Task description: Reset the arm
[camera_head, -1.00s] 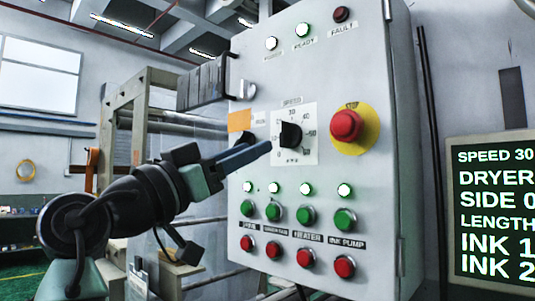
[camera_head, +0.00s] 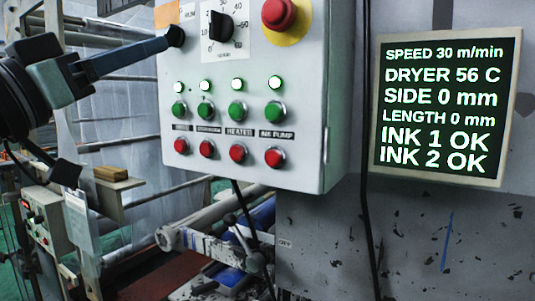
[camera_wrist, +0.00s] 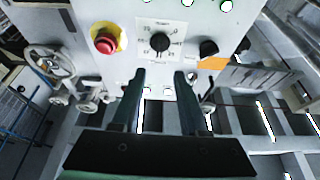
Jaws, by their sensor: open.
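My gripper (camera_head: 163,44) is at the upper left in the head view, in front of the control panel (camera_head: 300,130). It overlaps the panel's left edge, its tip appearing beside the dark RUN knob (camera_head: 175,36). In the wrist view my gripper (camera_wrist: 159,76) has two fingers apart with nothing between them. The black speed dial (camera_wrist: 159,41) shows beyond the gap between the fingertips, with the red stop button (camera_wrist: 105,40) to its left. Whether the fingers touch the panel cannot be told; a gap seems to show.
Green buttons (camera_head: 237,110) and red buttons (camera_head: 238,154) line the lower panel, below lit green lamps. A display (camera_head: 445,110) at right reads speed 30 m/min, dryer 56 C, both inks OK. Rollers and frames (camera_head: 200,225) lie below left. A handwheel (camera_wrist: 50,62) shows in the wrist view.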

